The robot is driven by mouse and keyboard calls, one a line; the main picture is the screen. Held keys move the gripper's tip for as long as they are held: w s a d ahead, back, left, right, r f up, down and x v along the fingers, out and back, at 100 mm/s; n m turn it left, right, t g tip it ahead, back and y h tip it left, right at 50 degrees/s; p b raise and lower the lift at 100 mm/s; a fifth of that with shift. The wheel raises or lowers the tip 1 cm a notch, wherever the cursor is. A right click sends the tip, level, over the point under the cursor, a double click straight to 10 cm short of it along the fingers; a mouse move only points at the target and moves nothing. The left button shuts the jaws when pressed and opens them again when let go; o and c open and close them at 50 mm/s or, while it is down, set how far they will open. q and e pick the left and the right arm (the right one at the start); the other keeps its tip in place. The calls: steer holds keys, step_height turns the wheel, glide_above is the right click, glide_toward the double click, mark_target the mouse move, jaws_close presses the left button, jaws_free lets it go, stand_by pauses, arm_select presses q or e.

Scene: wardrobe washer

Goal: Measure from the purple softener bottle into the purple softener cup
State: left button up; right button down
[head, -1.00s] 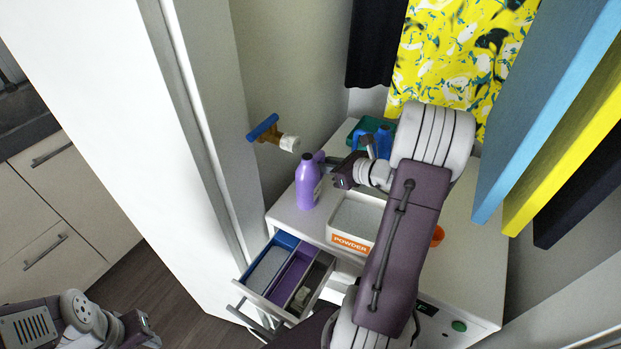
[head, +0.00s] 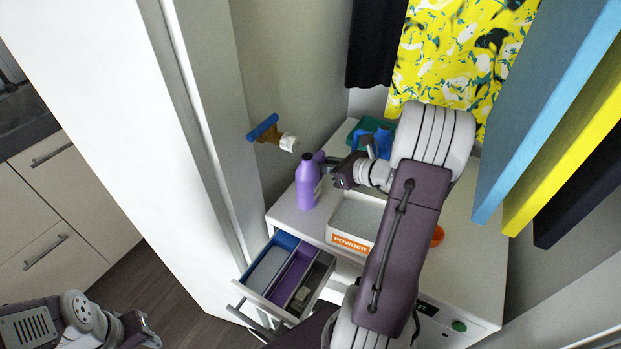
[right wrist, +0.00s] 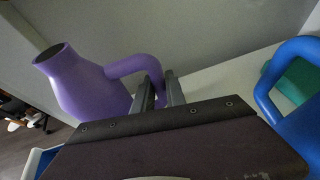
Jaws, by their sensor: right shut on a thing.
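The purple softener bottle (head: 307,186) stands upright on the left part of the white washer top. In the right wrist view the bottle (right wrist: 88,88) shows an open, dark mouth and a loop handle. My right gripper (head: 336,163) is shut on that handle; its fingers (right wrist: 160,92) lie on either side of it. The drawer (head: 262,298) is pulled out at the front, below the bottle, with a blue, a purple and a grey section. The purple section (head: 291,277) is the only purple cup-like thing I see. My left gripper (head: 145,330) is at the lower left, away from everything; its jaws are unclear.
A white box marked POWDER (head: 352,243) stands right of the bottle. A blue jug (head: 383,140) and a green container (head: 366,127) stand behind. A blue-handled tap (head: 265,128) sticks out of the wall. A yellow patterned cloth (head: 455,60) hangs behind.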

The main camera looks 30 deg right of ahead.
mark_target(324, 150)
step_height(324, 150, up, 5)
steer(key=p, duration=0.4)
steer(key=shift+r, duration=0.1)
stand_by(0.4)
stand_by(0.4)
